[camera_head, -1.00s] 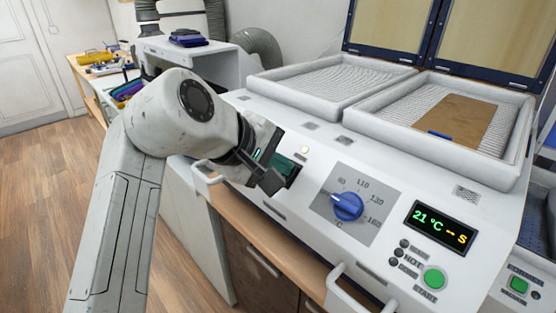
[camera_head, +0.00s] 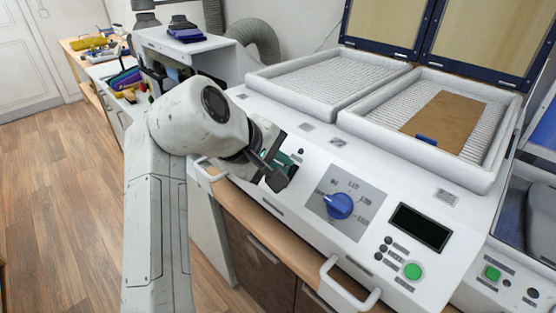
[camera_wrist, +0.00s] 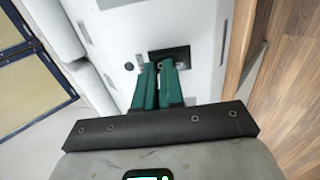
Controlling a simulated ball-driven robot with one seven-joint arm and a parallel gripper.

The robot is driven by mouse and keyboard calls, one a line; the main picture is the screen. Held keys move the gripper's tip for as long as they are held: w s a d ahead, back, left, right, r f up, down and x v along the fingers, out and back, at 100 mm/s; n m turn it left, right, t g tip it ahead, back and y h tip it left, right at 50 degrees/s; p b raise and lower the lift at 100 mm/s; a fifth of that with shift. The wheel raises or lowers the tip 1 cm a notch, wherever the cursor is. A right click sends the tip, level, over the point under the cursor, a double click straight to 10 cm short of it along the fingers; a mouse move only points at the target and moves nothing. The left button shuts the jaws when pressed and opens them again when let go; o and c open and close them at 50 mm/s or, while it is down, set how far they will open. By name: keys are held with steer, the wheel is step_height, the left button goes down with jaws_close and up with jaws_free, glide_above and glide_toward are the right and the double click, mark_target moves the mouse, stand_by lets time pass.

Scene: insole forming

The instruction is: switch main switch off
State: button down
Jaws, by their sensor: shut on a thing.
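The main switch (camera_wrist: 181,53) shows in the wrist view as a dark rectangular plate on the white front panel. My gripper (camera_wrist: 159,66) has its two green fingers close together at the plate, shut on the switch; the fingertips hide the part they hold. In the head view my gripper (camera_head: 284,172) is at the left part of the machine's panel and covers the switch. The machine's display (camera_head: 420,228) is dark. The small round lamp (camera_head: 301,151) above the gripper is unlit.
A blue temperature knob (camera_head: 339,206) and a green start button (camera_head: 413,271) are to the right on the panel. White handles (camera_head: 347,290) stick out at the front edge.

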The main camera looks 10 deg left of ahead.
steer(key=shift+w+d+f, duration=0.3)
steer(key=shift+d+f, duration=0.1)
steer(key=shift+w+d+r+p, duration=0.1)
steer(key=shift+r+p, duration=0.25)
steer(key=shift+p, duration=0.2)
steer(key=shift+w+d+r+p, duration=0.1)
steer(key=shift+r+p, duration=0.25)
steer(key=shift+p, duration=0.15)
steer(key=shift+r, duration=0.1)
